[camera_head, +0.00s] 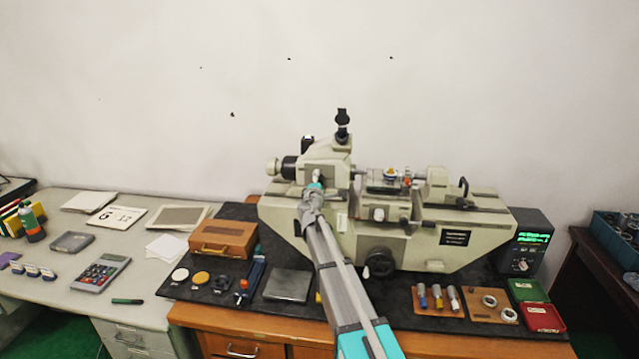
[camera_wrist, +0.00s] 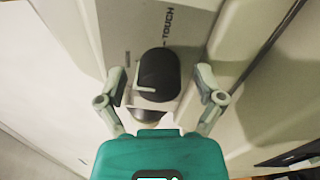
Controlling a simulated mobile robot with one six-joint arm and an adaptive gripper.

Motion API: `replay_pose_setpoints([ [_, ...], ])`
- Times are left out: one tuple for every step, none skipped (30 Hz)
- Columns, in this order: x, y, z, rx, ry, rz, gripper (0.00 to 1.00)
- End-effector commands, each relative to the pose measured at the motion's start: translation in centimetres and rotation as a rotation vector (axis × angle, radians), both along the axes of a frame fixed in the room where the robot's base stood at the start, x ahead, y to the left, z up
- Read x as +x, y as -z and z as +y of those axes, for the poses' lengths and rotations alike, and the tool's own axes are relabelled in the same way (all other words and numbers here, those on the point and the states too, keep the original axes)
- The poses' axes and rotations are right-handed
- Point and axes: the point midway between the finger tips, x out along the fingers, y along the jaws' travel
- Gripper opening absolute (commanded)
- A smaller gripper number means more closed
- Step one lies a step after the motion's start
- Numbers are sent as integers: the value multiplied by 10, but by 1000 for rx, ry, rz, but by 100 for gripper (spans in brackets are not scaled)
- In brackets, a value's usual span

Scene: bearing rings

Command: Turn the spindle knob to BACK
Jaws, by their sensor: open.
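The spindle knob (camera_wrist: 158,72) is black with a pale pointer line, on the pale front of the measuring machine (camera_head: 290,215). The word TOUCH is printed just above the knob; I cannot read a BACK label. My gripper (camera_wrist: 159,78) is open, with one finger on each side of the knob and a gap showing on both sides. In the head view my gripper (camera_head: 316,188) is at the machine's upper left front, and the knob is mostly hidden there.
A handwheel (camera_head: 380,263) sits low on the machine's front. A wooden box (camera_head: 223,238), a grey plate (camera_head: 288,285) and a board with rings (camera_head: 488,301) lie on the black mat. A display unit (camera_head: 527,242) stands at the right.

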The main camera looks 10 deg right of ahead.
Motion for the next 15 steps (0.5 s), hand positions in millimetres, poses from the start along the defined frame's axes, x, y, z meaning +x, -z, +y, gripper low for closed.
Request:
replay_pose_setpoints([
  [0,0,0,0,0,0,87],
  [0,0,0,0,0,0,87],
  [0,0,0,1,0,0,87],
  [0,0,0,1,0,0,87],
  [0,0,0,1,0,0,87],
  [0,0,0,1,0,0,87],
  [0,0,0,1,0,0,87],
  [0,0,0,2,0,-1,87],
  [0,0,0,4,0,-1,87],
  [0,0,0,6,0,-2,87],
  [0,0,0,9,0,-3,87],
  [0,0,0,14,0,-5,87],
  [0,0,0,19,0,-6,87],
  [0,0,0,25,0,-8,87],
  [0,0,0,36,0,-12,87],
])
